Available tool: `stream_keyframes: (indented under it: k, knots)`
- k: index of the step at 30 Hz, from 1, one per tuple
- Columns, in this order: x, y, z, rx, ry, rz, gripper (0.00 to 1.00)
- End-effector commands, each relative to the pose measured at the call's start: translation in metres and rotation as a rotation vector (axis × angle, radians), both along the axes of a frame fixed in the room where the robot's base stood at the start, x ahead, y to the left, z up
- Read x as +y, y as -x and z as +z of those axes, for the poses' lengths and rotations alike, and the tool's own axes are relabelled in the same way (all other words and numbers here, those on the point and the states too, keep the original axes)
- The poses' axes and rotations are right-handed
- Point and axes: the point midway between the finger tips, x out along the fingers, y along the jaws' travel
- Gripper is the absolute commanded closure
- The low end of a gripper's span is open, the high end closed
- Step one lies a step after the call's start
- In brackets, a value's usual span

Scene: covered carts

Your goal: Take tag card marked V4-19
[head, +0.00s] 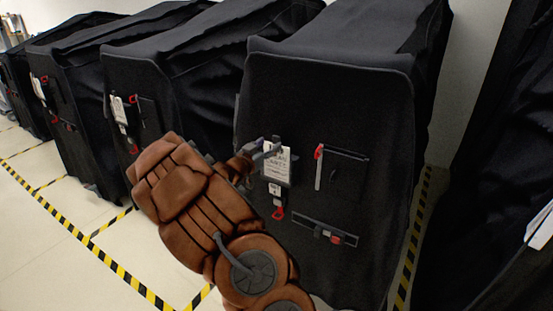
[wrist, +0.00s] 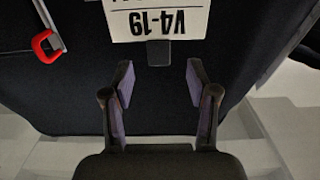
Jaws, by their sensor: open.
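The tag card marked V4-19 (wrist: 157,20) is white with black print and shows upside down at the top of the wrist view. A dark clip or tab (wrist: 158,52) sits at the card's edge. In the head view the card (head: 277,166) hangs on the front of the nearest black covered cart (head: 350,110). My gripper (wrist: 158,78) is open and empty, its two fingers apart on either side of the dark tab's line, just short of the card. In the head view my gripper (head: 258,150) is beside the card's upper left, partly hiding it.
A red-ended strap (head: 319,168) hangs right of the card, and a dark bar with a red piece (head: 330,233) is below. Other covered carts (head: 140,75) stand to the left. Yellow-black tape (head: 110,265) marks the floor.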

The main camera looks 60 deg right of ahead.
Motion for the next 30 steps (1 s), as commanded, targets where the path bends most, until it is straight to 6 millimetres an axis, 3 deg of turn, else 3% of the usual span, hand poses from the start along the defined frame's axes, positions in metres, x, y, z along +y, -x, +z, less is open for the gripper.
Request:
stream_keyframes:
  k: [18, 30]
  knots:
    - [-0.046, 0.0, 0.003, 0.001, -0.001, -0.001, 0.42]
    - [-0.053, -0.001, 0.002, 0.001, -0.001, 0.001, 0.42]
